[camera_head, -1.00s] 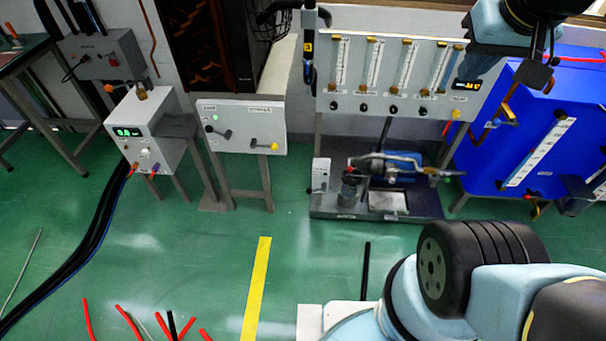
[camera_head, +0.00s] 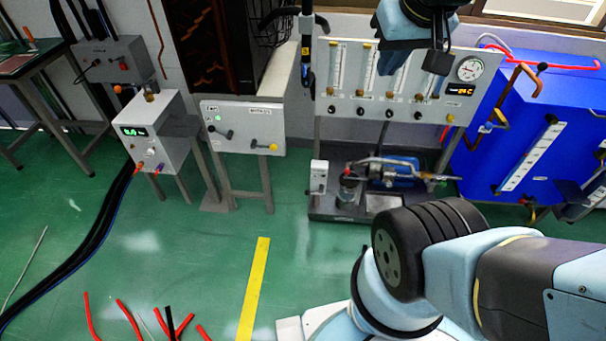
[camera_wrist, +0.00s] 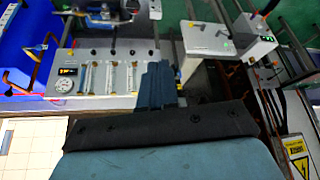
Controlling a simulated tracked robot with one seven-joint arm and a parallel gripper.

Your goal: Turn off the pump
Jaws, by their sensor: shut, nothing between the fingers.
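The pump (camera_head: 404,180) is a blue and grey unit low on a dark tray, under the flowmeter panel (camera_head: 345,108) in the head view. A small grey box (camera_head: 318,178) with a switch on it stands just left of the pump. In the wrist view the panel (camera_wrist: 118,100) appears inverted, with the blue pump (camera_wrist: 98,12) partly cut off at the top edge. My gripper (camera_wrist: 158,66) is shut and empty, its dark fingers over the panel's right part in that view. In the head view my wrist hangs before the panel's upper part, well above the pump, and hides some tubes.
A control panel (camera_head: 240,127) with a green lamp and levers stands left of the flowmeters. A generator box (camera_head: 157,130) with a green display is farther left. A blue tank (camera_head: 535,125) stands at right.

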